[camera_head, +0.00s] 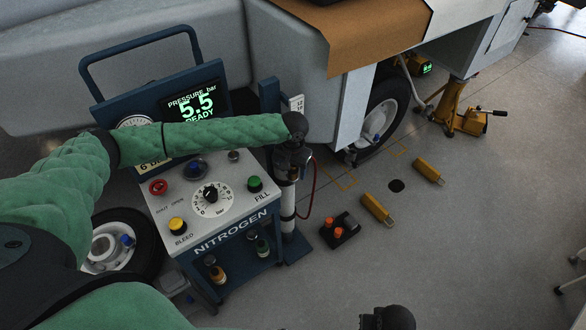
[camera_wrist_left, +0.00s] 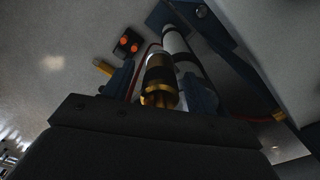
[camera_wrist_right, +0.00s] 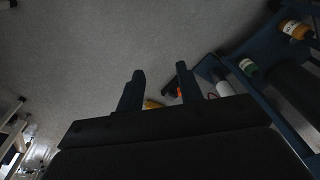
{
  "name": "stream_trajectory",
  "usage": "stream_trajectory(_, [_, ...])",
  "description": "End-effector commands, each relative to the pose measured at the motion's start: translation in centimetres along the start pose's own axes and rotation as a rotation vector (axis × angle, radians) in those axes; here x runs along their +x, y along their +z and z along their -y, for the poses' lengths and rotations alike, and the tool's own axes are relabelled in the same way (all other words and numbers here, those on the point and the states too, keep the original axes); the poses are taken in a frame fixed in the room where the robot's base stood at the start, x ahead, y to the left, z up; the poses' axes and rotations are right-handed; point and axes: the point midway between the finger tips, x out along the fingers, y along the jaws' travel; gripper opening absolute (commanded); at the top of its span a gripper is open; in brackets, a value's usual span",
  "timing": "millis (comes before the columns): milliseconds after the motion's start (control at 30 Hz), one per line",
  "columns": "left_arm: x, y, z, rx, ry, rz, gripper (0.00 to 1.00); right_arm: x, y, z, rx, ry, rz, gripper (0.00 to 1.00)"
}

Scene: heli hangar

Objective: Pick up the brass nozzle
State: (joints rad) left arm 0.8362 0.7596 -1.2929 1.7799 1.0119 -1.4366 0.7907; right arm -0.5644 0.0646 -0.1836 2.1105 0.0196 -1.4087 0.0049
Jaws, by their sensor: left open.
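The brass nozzle (camera_wrist_left: 160,82) shows in the left wrist view as a gold and black cylinder. It sits beside a white post on the blue nitrogen cart (camera_head: 238,232), with a red hose close by. My left gripper (camera_wrist_left: 160,72) is open, with one finger on each side of the nozzle; I cannot tell whether they touch it. In the head view the left gripper (camera_head: 293,165) is at the top of the post and mostly hides the nozzle. My right gripper (camera_wrist_right: 160,70) is open and empty, pointing over the floor.
The cart's display (camera_head: 195,102) reads 5.5 bar, READY. On the floor right of the cart lie a dark block with orange knobs (camera_head: 340,230), yellow chocks (camera_head: 377,209) and a yellow jack (camera_head: 465,118). A wheel (camera_head: 378,125) stands behind. The floor at lower right is mostly clear.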

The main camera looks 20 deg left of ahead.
Motion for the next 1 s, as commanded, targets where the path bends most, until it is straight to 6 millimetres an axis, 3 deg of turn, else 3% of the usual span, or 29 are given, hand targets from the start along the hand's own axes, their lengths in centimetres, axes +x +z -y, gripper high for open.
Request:
stream_trajectory(167, [0.0, 0.0, 0.0, 0.0, 0.0, 0.0, 0.55, 0.0, 0.0, 0.0, 0.0, 0.0, 0.0, 0.36])
stream_trajectory(433, [0.0, 0.0, 0.0, 0.0, 0.0, 0.0, 0.04, 0.0, 0.0, 0.0, -0.001, 0.0, 0.0, 0.36])
stream_trajectory(833, [-0.8, 0.0, 0.0, 0.0, 0.001, 0.0, 0.04, -0.2, 0.1, 0.0, -0.002, 0.001, 0.008, 0.36])
stream_trajectory(1000, [-2.9, -0.1, -0.1, 0.0, 0.002, -0.002, 0.04, -3.7, -0.1, 0.5, 0.002, -0.007, -0.004, 0.36])
